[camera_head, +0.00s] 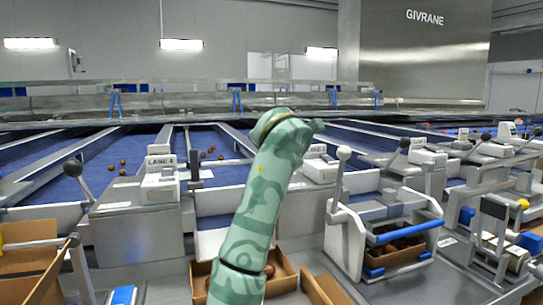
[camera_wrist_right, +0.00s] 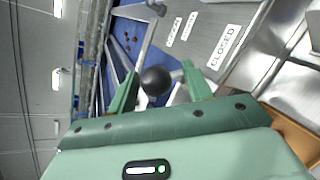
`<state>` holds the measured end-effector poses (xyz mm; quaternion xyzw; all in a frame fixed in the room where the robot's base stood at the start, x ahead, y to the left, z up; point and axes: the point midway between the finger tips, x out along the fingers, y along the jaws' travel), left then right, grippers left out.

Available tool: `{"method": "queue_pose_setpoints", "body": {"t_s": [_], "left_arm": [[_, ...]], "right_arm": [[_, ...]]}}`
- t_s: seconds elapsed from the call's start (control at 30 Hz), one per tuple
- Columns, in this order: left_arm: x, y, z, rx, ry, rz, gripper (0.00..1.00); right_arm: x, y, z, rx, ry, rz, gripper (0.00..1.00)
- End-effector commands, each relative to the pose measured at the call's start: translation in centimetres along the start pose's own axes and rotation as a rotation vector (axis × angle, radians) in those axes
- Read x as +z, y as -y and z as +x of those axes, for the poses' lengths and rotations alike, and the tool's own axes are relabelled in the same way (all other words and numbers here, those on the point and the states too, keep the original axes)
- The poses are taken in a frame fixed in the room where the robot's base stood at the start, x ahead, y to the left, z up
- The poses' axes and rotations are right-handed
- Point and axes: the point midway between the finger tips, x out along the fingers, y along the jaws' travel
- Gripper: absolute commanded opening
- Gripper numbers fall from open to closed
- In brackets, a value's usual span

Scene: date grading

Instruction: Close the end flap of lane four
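In the right wrist view my right gripper (camera_wrist_right: 160,70) is open. A black ball knob (camera_wrist_right: 154,82) shows between its fingers, with a gap visible on each side. A pale lever rod (camera_wrist_right: 149,40) shows just beyond the knob. My green arm (camera_head: 262,190) rises through the middle of the head view, and the gripper is hidden there. A lane sign (camera_head: 315,150) just right of the arm is partly covered, and its number is unclear. I cannot tell how lane four's end flap stands. My left gripper is not in view.
A sign (camera_head: 160,162) reading LANE 3 stands left of the arm. Dates (camera_head: 208,153) lie on the blue belt beside it. A CLOSED label (camera_wrist_right: 224,46) lies on the metal panel. Other levers (camera_head: 343,153) and cardboard boxes (camera_head: 283,272) crowd the front.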

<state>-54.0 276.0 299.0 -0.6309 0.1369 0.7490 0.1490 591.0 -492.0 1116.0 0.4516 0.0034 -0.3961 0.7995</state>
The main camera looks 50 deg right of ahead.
Motion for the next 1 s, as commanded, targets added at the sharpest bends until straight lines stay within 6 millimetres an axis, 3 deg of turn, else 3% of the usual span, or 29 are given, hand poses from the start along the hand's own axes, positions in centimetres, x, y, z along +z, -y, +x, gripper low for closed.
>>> {"method": "queue_pose_setpoints", "body": {"t_s": [0.13, 0.23, 0.47, 0.7, 1.0], "left_arm": [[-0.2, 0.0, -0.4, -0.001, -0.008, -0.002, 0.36], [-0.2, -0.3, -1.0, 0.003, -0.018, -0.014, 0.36], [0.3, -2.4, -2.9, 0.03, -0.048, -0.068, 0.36], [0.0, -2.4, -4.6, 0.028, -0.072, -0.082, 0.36], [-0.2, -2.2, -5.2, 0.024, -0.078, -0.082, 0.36]], "right_arm": [[0.2, -0.2, -0.9, 0.004, 0.002, 0.002, 0.51], [0.4, -0.4, -2.6, 0.007, 0.003, 0.004, 0.51], [0.6, -0.6, -9.0, 0.009, 0.001, 0.007, 0.51], [0.2, -0.3, -14.3, 0.005, -0.003, 0.004, 0.51], [-0.1, 0.0, -16.4, 0.0, -0.002, 0.0, 0.51]]}}
